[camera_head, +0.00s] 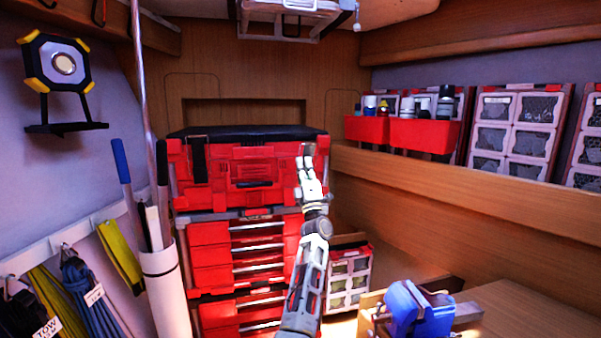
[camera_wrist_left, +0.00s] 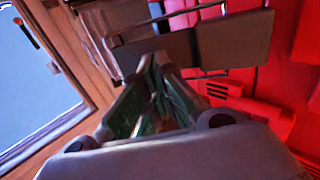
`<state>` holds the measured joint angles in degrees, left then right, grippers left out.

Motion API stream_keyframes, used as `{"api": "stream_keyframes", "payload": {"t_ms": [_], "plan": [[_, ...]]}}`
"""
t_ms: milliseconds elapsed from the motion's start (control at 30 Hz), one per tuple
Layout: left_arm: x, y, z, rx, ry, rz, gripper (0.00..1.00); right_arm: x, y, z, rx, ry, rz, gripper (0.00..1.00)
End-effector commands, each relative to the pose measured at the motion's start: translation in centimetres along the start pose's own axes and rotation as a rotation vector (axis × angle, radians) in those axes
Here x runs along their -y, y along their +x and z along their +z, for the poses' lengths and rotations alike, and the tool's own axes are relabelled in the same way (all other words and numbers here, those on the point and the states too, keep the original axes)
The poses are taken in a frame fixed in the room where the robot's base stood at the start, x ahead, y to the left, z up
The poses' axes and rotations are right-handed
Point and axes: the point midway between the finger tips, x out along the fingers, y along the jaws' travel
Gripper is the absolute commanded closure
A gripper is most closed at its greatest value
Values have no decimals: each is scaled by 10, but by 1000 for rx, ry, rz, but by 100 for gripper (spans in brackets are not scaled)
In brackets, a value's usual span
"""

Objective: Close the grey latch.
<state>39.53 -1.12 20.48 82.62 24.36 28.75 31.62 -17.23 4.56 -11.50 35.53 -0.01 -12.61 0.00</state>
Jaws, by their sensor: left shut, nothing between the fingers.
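My left gripper (camera_head: 308,153) is at the right front of the upper red toolbox (camera_head: 245,165), its fingers pointing up. It is shut with nothing between its fingers. In the left wrist view its green-padded fingers (camera_wrist_left: 150,95) are close to a flat grey plate, which looks like the grey latch (camera_wrist_left: 235,40), standing out in front of the red toolbox. I cannot tell whether the fingers touch it. In the head view my gripper hides that spot. A dark latch strap (camera_head: 199,160) hangs at the toolbox's left front. My right gripper is out of view.
Red drawers (camera_head: 235,255) stand below the toolbox. A white tube (camera_head: 165,290) with long tools stands at the left. A blue vise-like tool (camera_head: 415,305) is at the lower right. Red bins (camera_head: 425,135) sit on the wooden shelf at the right.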

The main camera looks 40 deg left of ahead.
Motion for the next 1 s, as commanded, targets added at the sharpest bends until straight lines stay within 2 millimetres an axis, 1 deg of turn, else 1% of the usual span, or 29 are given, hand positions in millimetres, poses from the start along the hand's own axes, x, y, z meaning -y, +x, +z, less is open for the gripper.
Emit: {"api": "stream_keyframes", "payload": {"t_ms": [33, 100, 300, 667, 1000], "plan": [[0, 4, 0, -2, -2, 2, 100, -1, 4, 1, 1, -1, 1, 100], [1, 10, 0, -1, -1, 1, 100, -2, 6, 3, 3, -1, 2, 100], [1, 22, 0, 0, 1, 0, 100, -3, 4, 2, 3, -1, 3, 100], [1, 32, 0, -2, -3, -14, 100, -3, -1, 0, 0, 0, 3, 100], [2, 30, 1, 0, 0, -11, 100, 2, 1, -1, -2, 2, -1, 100]]}}
